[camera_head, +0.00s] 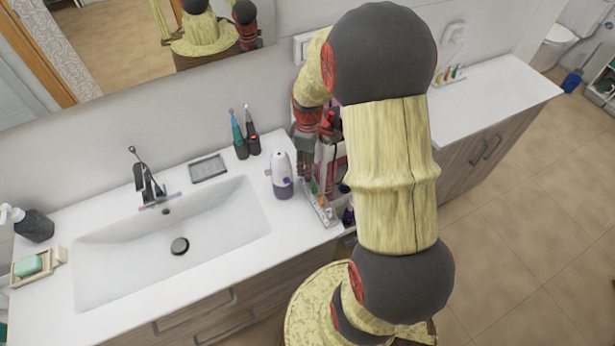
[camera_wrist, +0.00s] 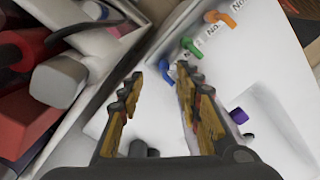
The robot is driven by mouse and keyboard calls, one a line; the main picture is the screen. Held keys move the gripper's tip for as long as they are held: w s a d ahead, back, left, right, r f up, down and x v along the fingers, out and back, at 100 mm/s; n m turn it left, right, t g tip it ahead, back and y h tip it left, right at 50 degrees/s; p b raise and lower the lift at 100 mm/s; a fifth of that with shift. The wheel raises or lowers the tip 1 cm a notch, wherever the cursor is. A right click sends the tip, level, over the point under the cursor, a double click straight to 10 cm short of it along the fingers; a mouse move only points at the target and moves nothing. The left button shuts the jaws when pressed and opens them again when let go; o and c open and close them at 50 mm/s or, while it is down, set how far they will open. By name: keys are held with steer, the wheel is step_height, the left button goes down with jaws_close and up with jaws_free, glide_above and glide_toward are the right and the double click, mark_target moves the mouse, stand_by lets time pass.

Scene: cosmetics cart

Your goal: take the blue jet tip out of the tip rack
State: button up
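The tip rack (camera_head: 322,211) is a pale strip near the counter's front edge, beside the cart. In the wrist view it is a white surface (camera_wrist: 212,75) with number labels. The blue jet tip (camera_wrist: 166,72) sits there, just inside the right fingertip. Green (camera_wrist: 192,46), orange (camera_wrist: 220,17) and purple (camera_wrist: 238,115) tips stand around it. My gripper (camera_wrist: 160,72) is open, its two fingers apart over the rack, with the blue tip between the fingertips' ends. I cannot tell whether the right finger touches it. In the head view my arm partly hides the gripper.
A white and purple bottle (camera_head: 282,176) stands left of the rack. The sink (camera_head: 170,240) is farther left. A cart compartment wall (camera_wrist: 135,60) with red and grey items lies close on the gripper's left. Another small rack (camera_head: 450,77) stands on the far right counter.

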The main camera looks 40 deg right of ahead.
steer(key=f, duration=0.4)
steer(key=shift+s+a+f+b, duration=0.15)
steer(key=shift+s+a+b, duration=0.15)
steer(key=shift+b, duration=0.1)
steer(key=shift+w+f, duration=0.1)
steer(key=shift+f, duration=0.3)
steer(key=c, duration=0.8)
